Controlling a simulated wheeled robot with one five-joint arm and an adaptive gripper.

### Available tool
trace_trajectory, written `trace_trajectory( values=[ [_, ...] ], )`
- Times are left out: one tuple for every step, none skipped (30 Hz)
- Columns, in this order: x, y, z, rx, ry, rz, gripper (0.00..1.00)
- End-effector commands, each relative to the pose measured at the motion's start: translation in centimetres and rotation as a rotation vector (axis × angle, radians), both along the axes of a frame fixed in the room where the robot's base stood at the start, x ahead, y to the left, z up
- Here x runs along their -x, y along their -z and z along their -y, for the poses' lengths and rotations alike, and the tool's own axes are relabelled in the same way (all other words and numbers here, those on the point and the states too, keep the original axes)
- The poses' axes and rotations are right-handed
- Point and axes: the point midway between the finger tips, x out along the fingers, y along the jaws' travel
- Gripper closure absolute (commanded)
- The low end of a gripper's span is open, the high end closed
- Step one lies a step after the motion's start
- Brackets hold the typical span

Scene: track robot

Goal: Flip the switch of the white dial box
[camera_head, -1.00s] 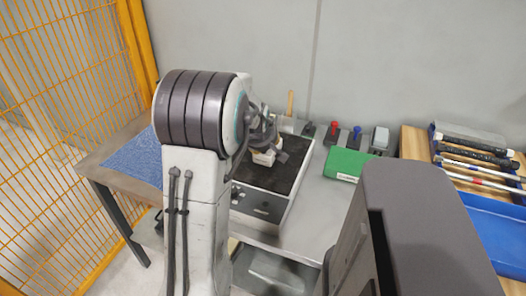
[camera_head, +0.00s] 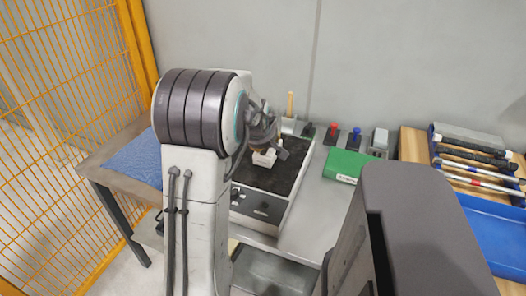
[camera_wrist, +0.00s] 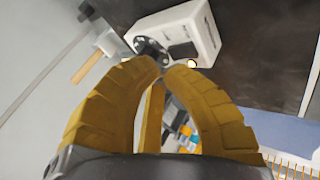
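The white dial box (camera_head: 264,159) sits on the dark top of the bench unit, just below my gripper (camera_head: 263,138) in the head view. In the wrist view the white dial box (camera_wrist: 204,28) is at the top, tilted in the picture. Its black round dial (camera_wrist: 150,50) is at the left end, with a dark switch-like part (camera_wrist: 182,51) and a small glowing lamp (camera_wrist: 191,63) beside it. My gripper (camera_wrist: 164,66) has its yellow fingertips almost together, close in front of the dial end, with nothing visible held. Contact and the switch position cannot be told.
A green box (camera_head: 347,164) lies right of the dark-topped unit (camera_head: 290,180). Red (camera_head: 333,132) and blue (camera_head: 355,136) handled items stand behind it. A wooden handle (camera_head: 290,104) rises at the back. Blue trays (camera_head: 490,230) are far right, and a yellow fence (camera_head: 60,120) is left.

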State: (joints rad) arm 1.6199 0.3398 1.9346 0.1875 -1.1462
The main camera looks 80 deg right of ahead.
Motion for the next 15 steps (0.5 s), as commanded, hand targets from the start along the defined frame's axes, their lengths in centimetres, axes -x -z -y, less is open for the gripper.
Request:
trace_trajectory(
  values=[
    [0.0,0.0,0.0,0.0,0.0,0.0,1.0],
    [0.0,0.0,0.0,0.0,0.0,0.0,1.0],
    [0.0,0.0,0.0,0.0,0.0,0.0,1.0],
    [0.0,0.0,0.0,0.0,0.0,0.0,1.0],
    [0.0,-0.1,0.0,0.0,0.0,0.0,1.0],
    [0.0,-0.1,0.0,0.0,0.0,0.0,1.0],
    [0.0,-0.2,0.0,0.0,0.0,0.0,1.0],
    [0.0,-0.3,0.0,0.0,0.0,0.0,1.0],
    [0.0,-0.5,0.1,0.001,0.0,0.0,1.0],
    [0.0,-0.7,0.1,0.001,0.0,0.0,1.0],
    [0.0,-0.8,0.1,0.001,0.0,0.0,1.0],
    [0.0,-1.1,0.1,0.001,0.0,0.0,1.0],
    [0.0,-1.4,0.2,0.001,0.0,0.0,1.0],
    [0.0,-1.6,0.2,0.001,0.0,0.0,1.0],
    [0.0,-2.0,0.2,0.001,0.0,0.0,1.0]
  ],
)
